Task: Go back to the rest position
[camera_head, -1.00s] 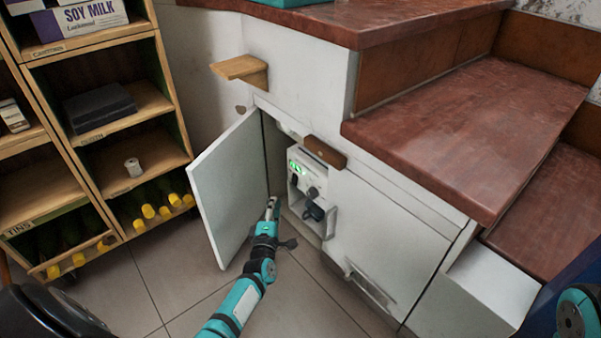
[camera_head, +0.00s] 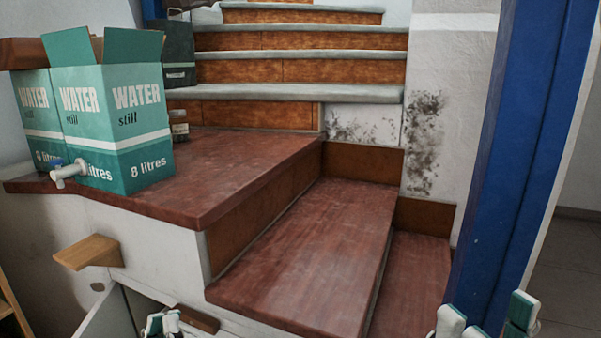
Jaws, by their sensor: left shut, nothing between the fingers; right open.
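My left gripper (camera_head: 162,323) shows only its tip at the bottom edge, left of centre. It is shut and empty, in front of the white under-stair cabinet and close to a small brown wooden block (camera_head: 197,318). My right gripper (camera_head: 487,320) shows at the bottom edge on the right, near the foot of the blue post. Its teal and white fingers are apart with nothing between them. Most of both arms is below the picture.
The white cabinet door (camera_head: 104,318) stands open at bottom left. Red-brown steps (camera_head: 315,250) fill the middle. A blue post (camera_head: 520,150) rises at the right. Water boxes (camera_head: 113,120) with a white tap (camera_head: 68,173) stand on the upper landing. A wooden ledge (camera_head: 88,252) sticks out at left.

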